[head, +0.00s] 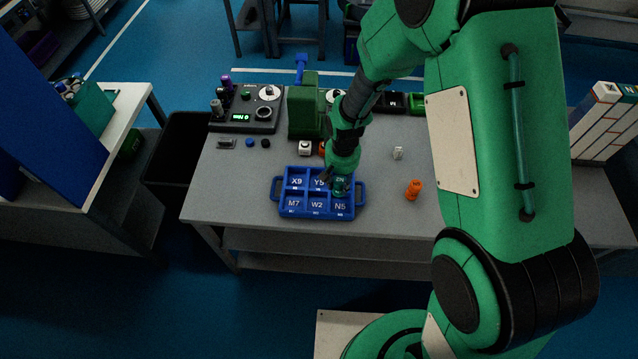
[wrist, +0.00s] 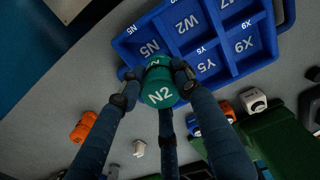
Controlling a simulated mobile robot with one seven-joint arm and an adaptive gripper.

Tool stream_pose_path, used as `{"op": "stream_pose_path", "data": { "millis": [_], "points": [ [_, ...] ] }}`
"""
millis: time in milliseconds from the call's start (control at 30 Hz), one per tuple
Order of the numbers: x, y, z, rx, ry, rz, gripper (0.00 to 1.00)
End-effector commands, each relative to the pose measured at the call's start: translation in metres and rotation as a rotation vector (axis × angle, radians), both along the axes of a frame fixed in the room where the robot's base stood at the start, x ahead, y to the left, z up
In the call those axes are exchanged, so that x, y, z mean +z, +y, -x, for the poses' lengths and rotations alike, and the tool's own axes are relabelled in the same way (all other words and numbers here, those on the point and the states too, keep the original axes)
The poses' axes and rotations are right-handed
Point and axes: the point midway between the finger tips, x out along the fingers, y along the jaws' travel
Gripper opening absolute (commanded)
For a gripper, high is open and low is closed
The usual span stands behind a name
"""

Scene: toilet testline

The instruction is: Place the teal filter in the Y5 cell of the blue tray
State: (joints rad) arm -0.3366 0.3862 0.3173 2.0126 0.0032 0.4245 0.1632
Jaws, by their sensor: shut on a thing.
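The teal filter (wrist: 158,92), a short cylinder marked N2, is held between the fingers of my gripper (wrist: 155,78). The blue tray (head: 361,195) lies on the grey table with two rows of cells. Its far row shows X9, Y5 and a right-hand cell largely hidden by my gripper (head: 341,187). Its near row shows M7, W2 and N5. The filter appears over the tray's right-hand end, beside the Y5 cell (wrist: 205,65) and near N5. I cannot tell its height over the tray.
An orange part (head: 413,190) and a small white part (head: 398,153) stand right of the tray. A white cube (head: 305,149) stands behind it. Farther back are a green device (head: 304,110) and a dark control box (head: 246,110). The table front is clear.

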Motion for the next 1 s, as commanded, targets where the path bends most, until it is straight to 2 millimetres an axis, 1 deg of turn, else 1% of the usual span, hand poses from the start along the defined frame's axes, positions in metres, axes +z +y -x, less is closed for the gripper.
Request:
{"op": "stream_pose_path", "data": {
  "millis": [33, 100, 200, 300, 400, 500, 800, 1000],
  "points": [
    [-0.001, 0.003, 0.016, 0.007, 0.001, 0.0, 0.06],
    [-0.003, 0.007, 0.033, 0.013, 0.0, 0.0, 0.06],
    [-0.004, 0.01, 0.053, 0.017, -0.001, 0.0, 0.06],
    [-0.005, 0.011, 0.067, 0.021, 0.0, 0.0, 0.06],
    [-0.006, 0.011, 0.074, 0.022, 0.0, 0.0, 0.06],
    [-0.006, 0.012, 0.077, 0.023, 0.0, 0.0, 0.06],
    [-0.006, 0.012, 0.077, 0.022, 0.0, 0.0, 0.06],
    [-0.007, 0.015, 0.069, 0.022, -0.001, 0.0, 0.06]
  ]
}}
